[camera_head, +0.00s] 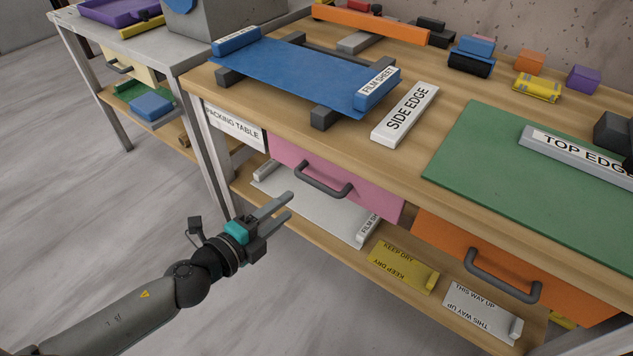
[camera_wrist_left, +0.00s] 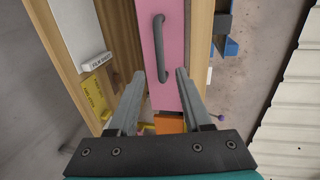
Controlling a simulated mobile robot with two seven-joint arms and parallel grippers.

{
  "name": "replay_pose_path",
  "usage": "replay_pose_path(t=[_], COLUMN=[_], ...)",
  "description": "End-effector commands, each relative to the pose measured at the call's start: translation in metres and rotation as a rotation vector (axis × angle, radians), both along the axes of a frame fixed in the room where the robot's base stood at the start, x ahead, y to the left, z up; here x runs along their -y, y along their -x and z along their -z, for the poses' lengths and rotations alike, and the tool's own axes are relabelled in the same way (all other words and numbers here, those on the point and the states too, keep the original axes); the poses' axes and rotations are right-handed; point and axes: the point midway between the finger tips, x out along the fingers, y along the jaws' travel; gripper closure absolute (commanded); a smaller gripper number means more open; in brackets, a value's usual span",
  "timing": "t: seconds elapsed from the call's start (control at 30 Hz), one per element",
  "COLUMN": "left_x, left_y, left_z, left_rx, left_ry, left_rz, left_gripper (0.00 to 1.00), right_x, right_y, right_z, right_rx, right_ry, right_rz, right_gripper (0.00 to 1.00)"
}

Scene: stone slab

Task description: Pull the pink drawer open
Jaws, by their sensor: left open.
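The pink drawer (camera_head: 376,196) sits under the wooden tabletop, and its front looks flush with the table's edge. Its dark grey bar handle (camera_head: 325,183) is on the front. My left gripper (camera_head: 287,206) is open and empty, in front of the drawer and a little below and left of the handle in the head view. In the left wrist view the pink drawer (camera_wrist_left: 173,90) is straight ahead, and the handle (camera_wrist_left: 160,50) shows beyond and between the open fingers (camera_wrist_left: 156,75), apart from them. My right gripper is not in view.
An orange drawer (camera_head: 440,236) with its own handle is to the right. The lower shelf holds a white sheet (camera_head: 320,207) and a yellow KEEP DRY piece (camera_head: 402,267). A SIDE EDGE bar (camera_head: 405,113) lies on the tabletop above. The floor before the table is clear.

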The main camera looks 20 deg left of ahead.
Motion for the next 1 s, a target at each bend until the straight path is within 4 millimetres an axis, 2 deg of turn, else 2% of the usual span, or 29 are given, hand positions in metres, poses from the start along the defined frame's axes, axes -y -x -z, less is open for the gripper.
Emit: replay_pose_path(t=[0.63,1.0], left_x=[0.025,0.037], left_y=[-0.072,-0.104], left_z=[0.016,0.024], left_rx=[0.001,-0.001], left_ry=[0.000,0.000], left_rz=[-0.002,-0.001], left_gripper=[0.51,0.51], right_x=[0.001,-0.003], right_y=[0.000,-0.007], right_z=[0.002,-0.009], right_rx=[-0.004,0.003], right_ry=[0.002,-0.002], right_rz=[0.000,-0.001], right_gripper=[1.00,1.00])
